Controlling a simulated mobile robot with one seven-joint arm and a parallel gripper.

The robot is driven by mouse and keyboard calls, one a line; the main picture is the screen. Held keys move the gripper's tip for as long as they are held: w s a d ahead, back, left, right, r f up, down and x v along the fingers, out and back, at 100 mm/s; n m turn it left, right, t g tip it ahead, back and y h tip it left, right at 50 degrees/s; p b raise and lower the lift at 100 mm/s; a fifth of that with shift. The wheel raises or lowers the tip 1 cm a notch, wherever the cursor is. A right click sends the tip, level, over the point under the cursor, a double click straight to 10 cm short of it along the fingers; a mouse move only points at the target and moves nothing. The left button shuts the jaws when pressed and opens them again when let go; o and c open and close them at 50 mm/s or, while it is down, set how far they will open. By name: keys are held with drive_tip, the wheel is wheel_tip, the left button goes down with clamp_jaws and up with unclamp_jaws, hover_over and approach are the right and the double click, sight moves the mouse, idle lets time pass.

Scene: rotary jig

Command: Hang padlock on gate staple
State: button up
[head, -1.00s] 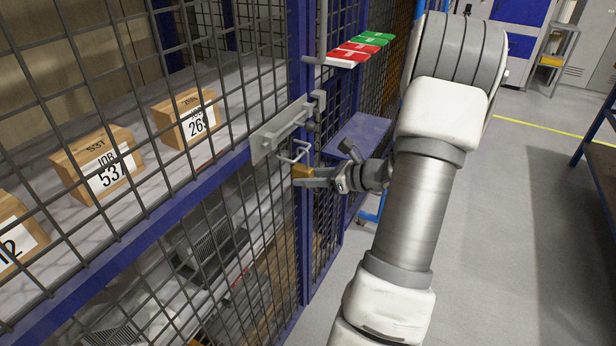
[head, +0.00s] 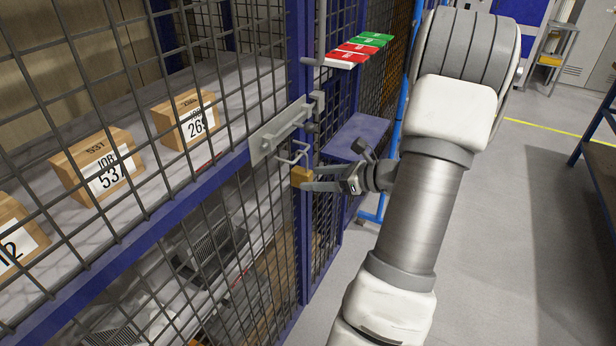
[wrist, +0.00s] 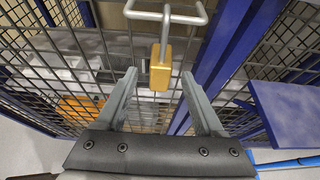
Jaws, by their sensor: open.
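The padlock has a brass body and a pale shackle. In the wrist view the padlock (wrist: 161,72) hangs upright from the gate staple (wrist: 165,15), a light metal loop, with its shackle around the loop's bar. In the head view the padlock (head: 301,177) hangs below the staple (head: 290,153), which stands out from the latch plate (head: 275,137) on the blue gate frame. My gripper (wrist: 158,78) is open, with a finger on each side of the padlock and a gap showing. In the head view my gripper (head: 309,181) is just right of the padlock.
A blue shelf (head: 356,137) stands out right of the gate post; it also shows at the right of the wrist view (wrist: 287,117). Red and green tags (head: 358,49) are above it. Numbered boxes (head: 185,118) sit behind the mesh.

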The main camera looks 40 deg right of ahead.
drive_tip(key=p+v, duration=0.1)
drive_tip(key=v, duration=1.3)
drive_tip(key=shift+p, duration=0.3)
drive_tip(key=shift+d+r, duration=0.1)
